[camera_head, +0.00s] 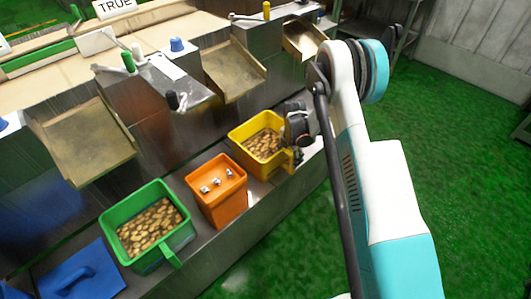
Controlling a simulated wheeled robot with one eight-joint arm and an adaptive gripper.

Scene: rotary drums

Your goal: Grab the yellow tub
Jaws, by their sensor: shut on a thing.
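The yellow tub (241,132) stands on the metal ledge below the machine's chutes, right of the orange tub. It holds several brown, potato-like pieces. My gripper (292,152) is at the tub's right side, by its yellow handle, and is shut on it. The fingertips are partly hidden by the gripper body and the tub's edge. The tub looks upright; I cannot tell whether its base touches the ledge.
An orange tub (218,203) with small metallic parts and a green tub (127,250) with brown pieces stand to the left on the ledge (206,238). A blue lid-like piece (97,280) lies at lower left. Metal chutes (234,72) overhang behind. Green floor (450,150) is open at right.

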